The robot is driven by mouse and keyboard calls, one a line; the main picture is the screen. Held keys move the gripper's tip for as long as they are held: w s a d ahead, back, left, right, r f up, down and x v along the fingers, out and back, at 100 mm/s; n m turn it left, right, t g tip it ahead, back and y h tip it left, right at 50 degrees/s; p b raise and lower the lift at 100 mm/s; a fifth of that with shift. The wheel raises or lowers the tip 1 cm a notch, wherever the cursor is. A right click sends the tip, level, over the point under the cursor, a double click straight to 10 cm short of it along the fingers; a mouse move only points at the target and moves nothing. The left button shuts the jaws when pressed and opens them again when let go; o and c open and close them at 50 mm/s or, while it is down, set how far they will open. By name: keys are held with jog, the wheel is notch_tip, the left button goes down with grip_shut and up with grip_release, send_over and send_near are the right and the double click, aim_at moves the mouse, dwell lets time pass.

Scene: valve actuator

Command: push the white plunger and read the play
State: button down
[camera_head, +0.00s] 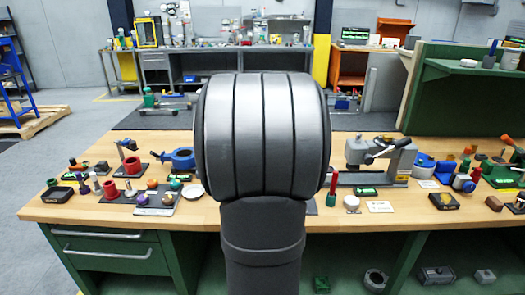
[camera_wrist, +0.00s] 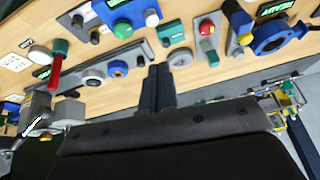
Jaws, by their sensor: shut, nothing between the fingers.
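My gripper (camera_wrist: 160,70) is shut and empty in the wrist view, its dark fingers reaching out over the bench parts. A small white knob (camera_wrist: 152,18) sits at the end of a blue body (camera_wrist: 125,12) near the top of that view, apart from my fingers. I cannot tell for sure whether this knob is the white plunger. No play reading is legible. In the head view my own arm covers the middle of the bench and hides my gripper and whatever lies behind it.
The wooden bench (camera_head: 400,219) carries many small parts. A blue ring fitting (camera_wrist: 272,38) and a red-handled tool (camera_wrist: 57,68) flank my fingers in the wrist view. A grey clamp-like device (camera_head: 381,158) stands right of my arm, and a green shelf (camera_head: 470,70) rises behind at right.

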jog(key=w+f+m+t, duration=0.4)
jog(key=w+m, duration=0.1)
jog(key=m, duration=0.2)
jog(key=shift+w+d+f+y, duration=0.15)
jog(key=shift+d+f+y, duration=0.1)
jog(key=shift+y, duration=0.15)
jog(key=shift+f, duration=0.1)
jog(key=shift+f, duration=4.3)
jog(key=shift+f, duration=0.1)
jog(key=shift+f, duration=0.35)
jog(key=shift+f, duration=0.55)
jog(key=shift+r, duration=1)
